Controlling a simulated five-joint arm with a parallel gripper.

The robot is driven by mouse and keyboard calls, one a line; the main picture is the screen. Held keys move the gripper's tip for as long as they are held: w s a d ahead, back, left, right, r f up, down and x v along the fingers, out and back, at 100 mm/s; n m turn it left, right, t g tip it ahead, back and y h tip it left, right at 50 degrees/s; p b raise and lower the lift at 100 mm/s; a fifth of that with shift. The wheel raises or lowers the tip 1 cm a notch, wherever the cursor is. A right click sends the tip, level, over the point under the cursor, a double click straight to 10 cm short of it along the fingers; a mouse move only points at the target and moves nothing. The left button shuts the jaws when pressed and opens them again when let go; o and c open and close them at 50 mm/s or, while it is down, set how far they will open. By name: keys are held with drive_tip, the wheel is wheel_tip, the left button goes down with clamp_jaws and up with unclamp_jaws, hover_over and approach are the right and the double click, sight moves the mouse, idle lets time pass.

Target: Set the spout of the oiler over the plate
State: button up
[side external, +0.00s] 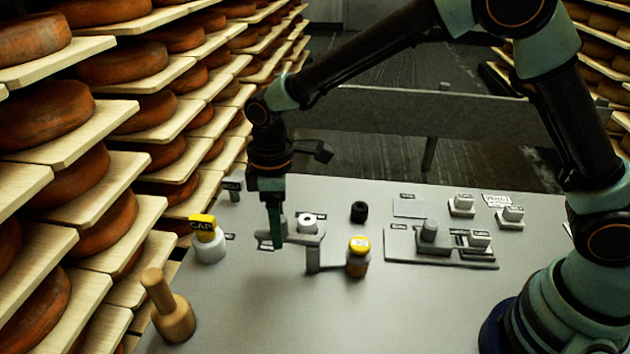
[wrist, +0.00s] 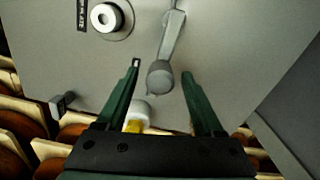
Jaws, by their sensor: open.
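What looks like the oiler is a grey swing arm (side external: 303,239) on a short post, left of the table's middle; its arm also shows in the wrist view (wrist: 172,35). Its round grey head (wrist: 160,78), apparently the spout end, lies between the fingers of my gripper (wrist: 161,68). My gripper (side external: 277,232) is open, pointing down around the head; contact cannot be told. What may be the plate, a round grey disc (wrist: 126,27) carrying a white ring (wrist: 107,17), lies to the side of the head; the ring is behind the arm in the side view (side external: 308,220).
A yellow-topped bottle (side external: 358,258) stands right of the post. A white jar with a yellow CAP block (side external: 207,240) and a wooden peg (side external: 170,310) stand at left. A black cylinder (side external: 358,211) and a grey fixture (side external: 430,245) are right. The front table is clear.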

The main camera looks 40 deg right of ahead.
clamp_jaws()
drive_tip(key=shift+r, duration=0.1)
idle(1.2)
